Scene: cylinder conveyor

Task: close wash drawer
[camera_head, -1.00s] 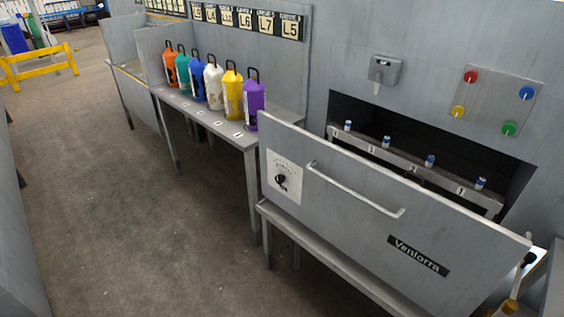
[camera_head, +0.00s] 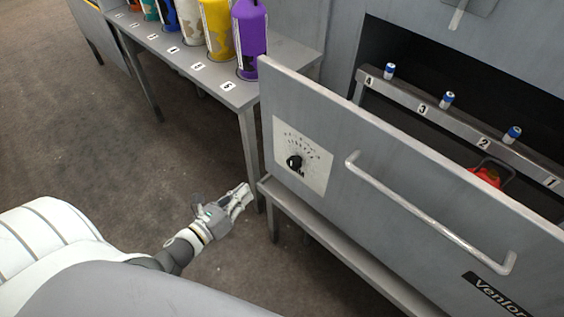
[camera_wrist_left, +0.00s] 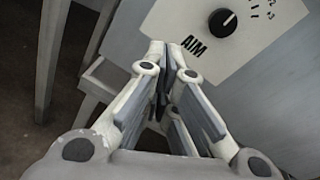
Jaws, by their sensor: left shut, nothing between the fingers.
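The wash drawer (camera_head: 400,165) is a grey box pulled out from the wall unit, with a long bar handle (camera_head: 428,215) on its front panel. Left of the handle is a white dial plate with a black knob (camera_head: 295,162). My left gripper (camera_head: 243,194) is shut and empty, in front of the panel's lower left corner, below and left of the dial. In the left wrist view the shut fingers (camera_wrist_left: 168,50) point toward the panel, with the dial plate (camera_wrist_left: 232,30) beyond at upper right. I cannot tell whether they touch. My right gripper is not in view.
A red object (camera_head: 487,176) shows inside the drawer. A grey side table (camera_head: 240,95) with coloured bottles, including a purple one (camera_head: 249,40), stands left of the drawer. The floor (camera_head: 110,150) at left is clear.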

